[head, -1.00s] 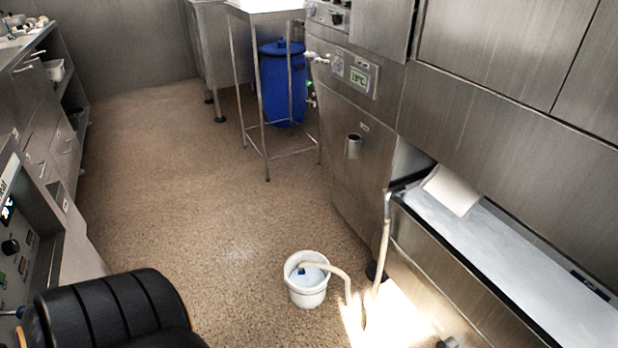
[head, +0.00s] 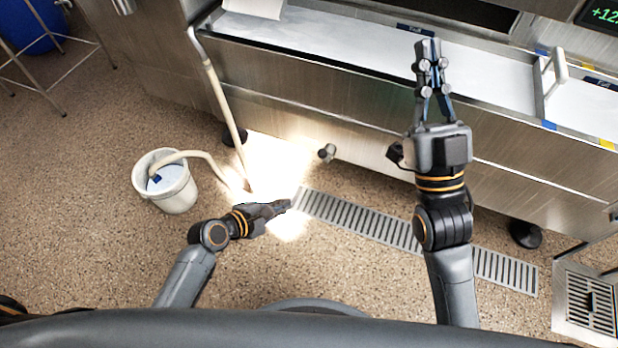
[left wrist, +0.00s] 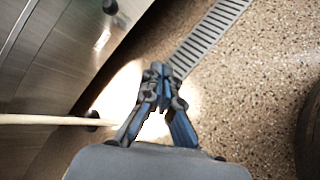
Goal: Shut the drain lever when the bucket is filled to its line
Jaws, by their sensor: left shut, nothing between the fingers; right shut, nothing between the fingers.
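A white bucket (head: 178,198) stands upright on the floor at the left in the head view. A beige hose (head: 207,160) hangs over its rim, with a small blue piece at its end. Pale liquid shows inside; I cannot make out a fill line. My right gripper (head: 428,50) is shut and empty, over the trough's front edge.
A steel trough (head: 370,68) with a pale surface runs along the back. A white handle (head: 557,72) stands at its right. A slotted floor drain (head: 365,225) lies in front, and a square grate (head: 590,305) at the lower right.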

